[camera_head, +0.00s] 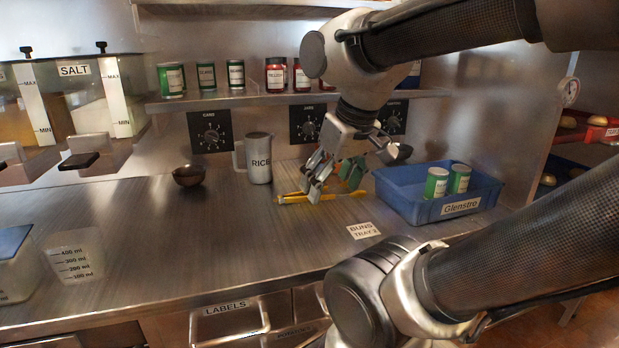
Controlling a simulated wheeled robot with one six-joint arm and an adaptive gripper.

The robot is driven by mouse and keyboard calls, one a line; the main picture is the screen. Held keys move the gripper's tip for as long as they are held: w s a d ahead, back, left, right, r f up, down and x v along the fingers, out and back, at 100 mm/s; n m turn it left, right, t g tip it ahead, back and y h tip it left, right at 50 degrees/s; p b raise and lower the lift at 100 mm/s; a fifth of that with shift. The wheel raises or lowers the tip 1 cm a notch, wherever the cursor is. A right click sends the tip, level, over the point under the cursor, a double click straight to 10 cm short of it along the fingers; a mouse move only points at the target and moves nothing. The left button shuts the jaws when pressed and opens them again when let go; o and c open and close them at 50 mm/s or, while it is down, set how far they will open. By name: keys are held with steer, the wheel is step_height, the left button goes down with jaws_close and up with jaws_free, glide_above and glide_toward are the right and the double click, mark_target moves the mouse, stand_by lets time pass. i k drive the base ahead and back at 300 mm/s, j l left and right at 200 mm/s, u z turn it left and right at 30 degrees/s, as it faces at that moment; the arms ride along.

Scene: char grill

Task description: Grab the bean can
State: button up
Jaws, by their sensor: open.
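My gripper (316,188) is low over the middle of the steel counter, open, with its fingers pointing down. A green object (353,170) shows just right of and partly behind the fingers. Its full shape is hidden, and I cannot tell whether it is a can. Two green cans with white labels stand upright in the blue tray: a left one (436,184) and a right one (460,179). More green cans (207,76) stand on the shelf at the upper left. The can labels are too small to read surely, so I cannot tell which is the bean can.
A yellow item (305,198) lies on the counter under my gripper. The blue tray (459,209) stands to the right. Red jars (276,76) stand on the shelf (260,98). The left-front counter is mostly clear.

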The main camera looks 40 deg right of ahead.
mark_target(436, 181)
steer(key=k+l+z, duration=0.1)
steer(key=z, duration=1.5)
steer(key=i+l+u, duration=0.2)
steer(key=l, duration=0.2)
steer(key=l+u, duration=0.2)
steer(key=l, duration=0.2)
steer(key=i, duration=0.05)
